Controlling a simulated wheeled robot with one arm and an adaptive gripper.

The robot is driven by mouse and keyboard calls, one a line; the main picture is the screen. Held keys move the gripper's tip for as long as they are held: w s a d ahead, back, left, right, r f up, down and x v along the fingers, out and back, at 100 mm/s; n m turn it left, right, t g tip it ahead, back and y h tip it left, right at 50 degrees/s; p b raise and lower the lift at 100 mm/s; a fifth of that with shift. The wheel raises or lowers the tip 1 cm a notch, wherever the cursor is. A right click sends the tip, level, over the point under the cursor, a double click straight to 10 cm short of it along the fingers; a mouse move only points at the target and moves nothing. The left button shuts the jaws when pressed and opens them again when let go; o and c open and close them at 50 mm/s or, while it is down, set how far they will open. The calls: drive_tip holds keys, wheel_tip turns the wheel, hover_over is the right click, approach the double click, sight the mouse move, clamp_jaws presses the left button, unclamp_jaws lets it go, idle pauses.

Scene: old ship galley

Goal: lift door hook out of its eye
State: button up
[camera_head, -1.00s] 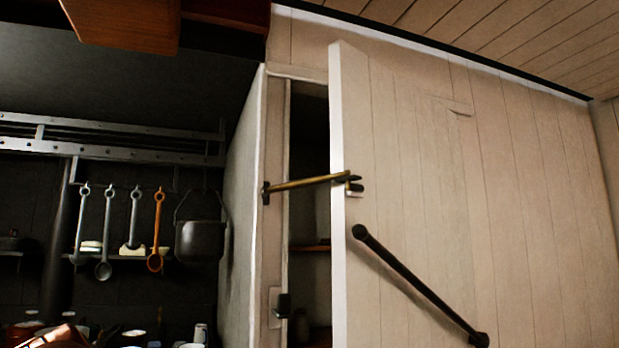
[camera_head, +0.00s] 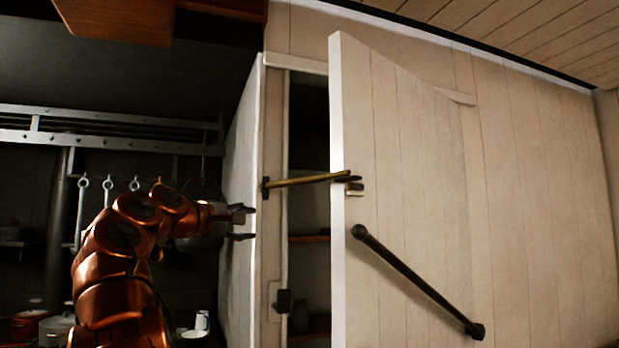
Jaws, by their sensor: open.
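The brass door hook (camera_head: 308,180) spans the gap from a dark mount on the door frame (camera_head: 274,230) to the eye (camera_head: 352,183) on the edge of the white plank door (camera_head: 410,180). Its far end sits at the eye. The door stands ajar. My gripper (camera_head: 250,222) is open and empty, at the end of my copper-coloured arm. In the picture it lies to the left of the hook and a little lower, over the pale side panel. I cannot tell how far it is from the frame in depth.
A dark diagonal handle (camera_head: 418,281) sticks out from the door. A dark latch (camera_head: 283,301) sits low on the frame. Hanging utensils and pots fill the dark galley at the left, partly behind my arm. A wooden box (camera_head: 118,20) hangs at top left.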

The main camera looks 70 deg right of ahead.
sight(306, 179)
drive_tip(key=s+r+m+g+h+p, duration=0.1)
drive_tip(key=s+r+m+g, duration=0.3)
drive_tip(key=s+r, duration=0.55)
drive_tip(key=shift+n+g, duration=0.3)
drive_tip(key=shift+g, duration=0.2)
drive_tip(key=p+x, duration=0.3)
drive_tip(key=x, duration=0.4)
drive_tip(key=shift+d+f, duration=0.15)
drive_tip(key=shift+s+d+p, duration=0.25)
drive_tip(key=shift+d+p, duration=0.05)
drive_tip(key=shift+d, duration=0.1)
drive_tip(key=shift+c, duration=0.4)
clamp_jaws()
